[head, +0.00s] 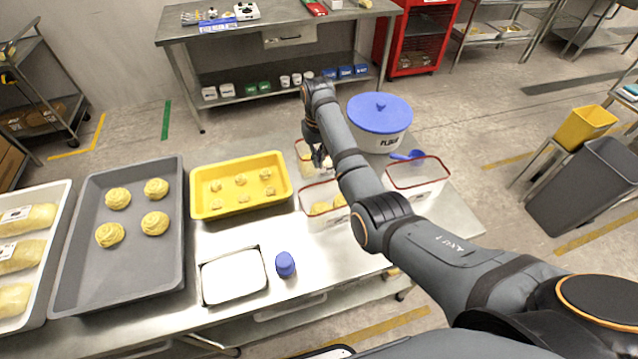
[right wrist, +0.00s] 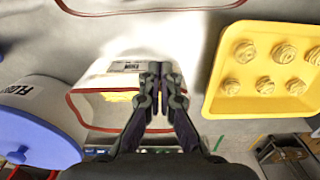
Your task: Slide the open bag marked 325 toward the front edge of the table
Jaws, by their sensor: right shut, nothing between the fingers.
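Several open, clear bags with red rims stand on the steel table (head: 230,235). The far bag (head: 306,170) is partly hidden by my right gripper (head: 318,160) and holds something yellow. This bag also shows in the right wrist view (right wrist: 92,103), with a white label (right wrist: 128,66) whose number I cannot read. My right gripper is shut and empty, its fingertips (right wrist: 155,70) over this bag; I cannot tell if they touch it. A nearer bag (head: 318,218) holds yellow pieces. Another bag (head: 418,190) stands at the right. I cannot tell which is marked 325. My left gripper is not in view.
A flour tub with a blue lid (head: 380,108) stands behind the right bag, with a blue scoop (head: 408,156) beside it. A yellow tray (head: 203,210) of dough pieces is left of the bags. A white-topped pan (head: 234,276) and blue cap (head: 285,264) lie nearer the front.

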